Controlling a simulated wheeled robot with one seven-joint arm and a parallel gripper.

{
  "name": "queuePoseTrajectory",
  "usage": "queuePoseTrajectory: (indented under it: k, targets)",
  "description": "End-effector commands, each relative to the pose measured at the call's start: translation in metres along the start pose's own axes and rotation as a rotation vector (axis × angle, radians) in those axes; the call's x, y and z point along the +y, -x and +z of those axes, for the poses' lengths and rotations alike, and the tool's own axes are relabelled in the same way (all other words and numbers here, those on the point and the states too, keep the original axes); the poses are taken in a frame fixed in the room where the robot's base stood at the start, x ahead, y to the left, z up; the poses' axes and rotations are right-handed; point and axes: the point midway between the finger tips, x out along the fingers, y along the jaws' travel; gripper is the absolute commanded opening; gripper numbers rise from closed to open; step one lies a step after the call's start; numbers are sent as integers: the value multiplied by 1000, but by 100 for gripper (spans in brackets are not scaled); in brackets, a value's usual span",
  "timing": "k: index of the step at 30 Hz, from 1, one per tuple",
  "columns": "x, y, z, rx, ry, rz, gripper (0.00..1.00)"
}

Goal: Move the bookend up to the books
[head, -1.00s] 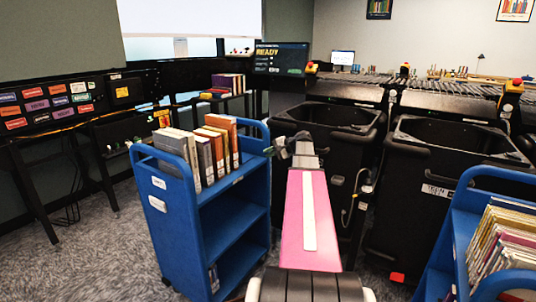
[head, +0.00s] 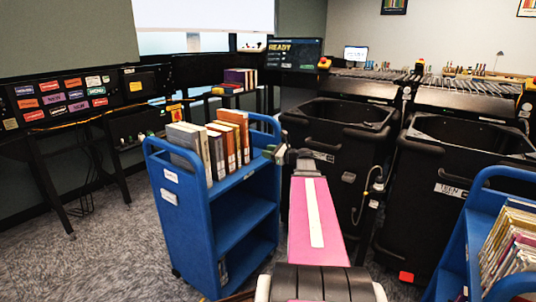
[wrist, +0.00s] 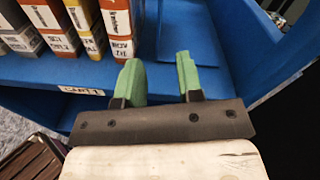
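A row of books (head: 213,145) stands upright on the top shelf of the blue cart (head: 235,195); the lower ends of several spines (wrist: 75,28) show at the upper left of the wrist view. A flat blue piece (wrist: 188,38) lies or stands on the blue shelf right of the books; it may be the bookend, but blue on blue makes this hard to tell. My gripper (head: 283,153) is at the cart's right end. In the wrist view its two green fingers (wrist: 160,78) are apart, with nothing clearly between them, over the shelf's front edge, right of and below the books.
The cart's raised blue end handle (head: 268,122) is close to my gripper. Black bins (head: 340,140) stand behind and to the right. Another blue cart (head: 450,250) with books is at the right edge. Open carpet (head: 120,250) lies to the left.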

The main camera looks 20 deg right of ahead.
Motion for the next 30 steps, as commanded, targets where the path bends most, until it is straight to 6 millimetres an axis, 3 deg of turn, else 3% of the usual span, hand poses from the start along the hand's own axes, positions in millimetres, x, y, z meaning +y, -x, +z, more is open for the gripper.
queuePoseTrajectory:
  k: [9, 22, 30]
  targets:
    - [8, 0, 0, -45, -245, -64, 34]
    - [8, -2, 0, -47, -257, -66, 34]
    - [5, -31, 1, -47, -256, -64, 34]
